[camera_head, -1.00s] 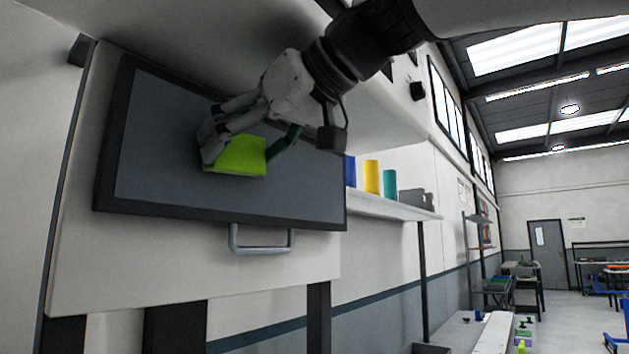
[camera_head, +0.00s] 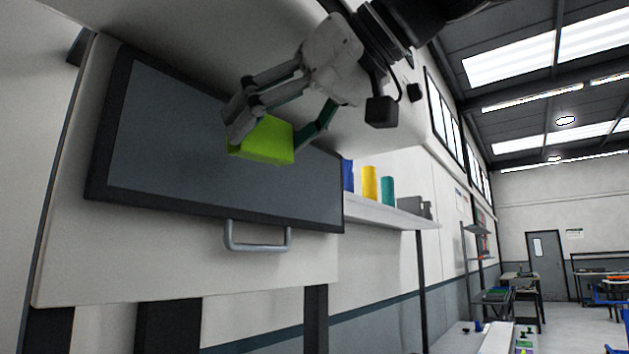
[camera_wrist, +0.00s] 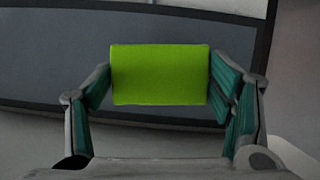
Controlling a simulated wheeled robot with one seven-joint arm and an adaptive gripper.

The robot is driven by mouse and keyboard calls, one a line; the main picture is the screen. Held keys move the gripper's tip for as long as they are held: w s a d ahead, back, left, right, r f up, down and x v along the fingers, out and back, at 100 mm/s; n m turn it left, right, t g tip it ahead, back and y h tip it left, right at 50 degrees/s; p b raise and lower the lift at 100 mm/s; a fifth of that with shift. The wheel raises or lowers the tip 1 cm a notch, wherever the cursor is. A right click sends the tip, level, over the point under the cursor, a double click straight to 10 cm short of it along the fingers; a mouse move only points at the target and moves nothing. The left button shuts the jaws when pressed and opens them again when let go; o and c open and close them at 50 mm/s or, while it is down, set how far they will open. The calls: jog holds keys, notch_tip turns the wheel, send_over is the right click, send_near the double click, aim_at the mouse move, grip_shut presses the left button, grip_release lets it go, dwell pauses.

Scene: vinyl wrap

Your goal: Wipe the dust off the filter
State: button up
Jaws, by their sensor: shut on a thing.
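The filter (camera_head: 170,165) is a wide grey panel in a black frame, set in a pale board; its grey face also shows in the wrist view (camera_wrist: 50,65). My gripper (camera_head: 265,135) is shut on a bright green block-shaped wiper (camera_head: 266,143). In the wrist view the wiper (camera_wrist: 160,75) sits between the two fingers of my gripper (camera_wrist: 160,85). The wiper is in front of the filter's upper right part; I cannot tell whether it touches the face. No distinct dust shows on the grey face.
A metal handle (camera_head: 257,240) sticks out below the filter's frame. A shelf (camera_head: 385,213) to the right bears blue, yellow (camera_head: 369,185) and teal rolls and a grey box. A sloping pale surface overhangs the filter's top. Open floor lies far right.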

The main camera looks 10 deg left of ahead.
jog(key=shift+d, duration=0.1)
jog(key=shift+s+d+b, duration=0.25)
jog(key=shift+s+d, duration=0.15)
jog(key=shift+d, duration=0.2)
jog(key=shift+s+d+b, duration=0.2)
jog(key=shift+s+d, duration=0.15)
jog(key=shift+d, duration=0.25)
